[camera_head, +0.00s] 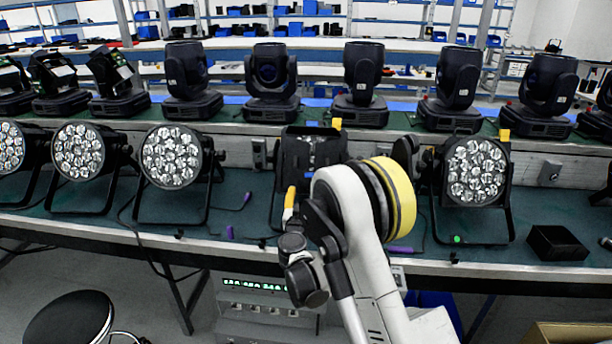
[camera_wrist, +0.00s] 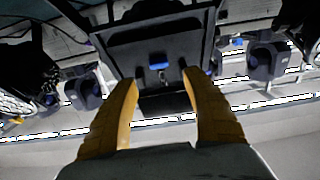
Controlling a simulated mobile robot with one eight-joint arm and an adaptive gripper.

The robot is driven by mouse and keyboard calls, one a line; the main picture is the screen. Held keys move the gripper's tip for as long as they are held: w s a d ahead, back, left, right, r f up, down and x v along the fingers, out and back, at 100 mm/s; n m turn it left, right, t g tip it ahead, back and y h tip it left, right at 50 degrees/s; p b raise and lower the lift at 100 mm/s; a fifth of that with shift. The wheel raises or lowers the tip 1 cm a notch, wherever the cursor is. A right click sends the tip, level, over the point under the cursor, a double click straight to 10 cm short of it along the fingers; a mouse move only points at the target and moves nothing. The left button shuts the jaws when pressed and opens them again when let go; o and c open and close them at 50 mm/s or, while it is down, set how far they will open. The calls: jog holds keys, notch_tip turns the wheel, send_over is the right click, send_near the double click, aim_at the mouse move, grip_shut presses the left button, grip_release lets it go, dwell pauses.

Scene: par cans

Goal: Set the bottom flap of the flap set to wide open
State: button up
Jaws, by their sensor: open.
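The flap set (camera_head: 298,158) is a black, box-like frame on a par can in the middle of the bench, partly hidden by my arm. In the wrist view, a broad black flap panel (camera_wrist: 125,48) fills the upper middle, with a small blue tab (camera_wrist: 158,66) and a metal catch under it. I cannot tell for certain which flap this is. My gripper (camera_wrist: 160,80) has two yellow fingers, wide apart, on either side of the tab, with nothing held between them. In the head view only a yellow fingertip (camera_head: 290,200) shows, just below and left of the flap set.
Par cans with round lit lenses stand at left (camera_head: 171,157) and right (camera_head: 474,172). Several black moving-head lights line the raised shelf behind. A small black box (camera_head: 556,243) lies at the bench's right. A round stool (camera_head: 70,318) is at lower left.

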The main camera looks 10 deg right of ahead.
jog(key=b+x, duration=0.3)
jog(key=x, duration=0.7)
jog(key=shift+d, duration=0.15)
jog(key=c, duration=1.2)
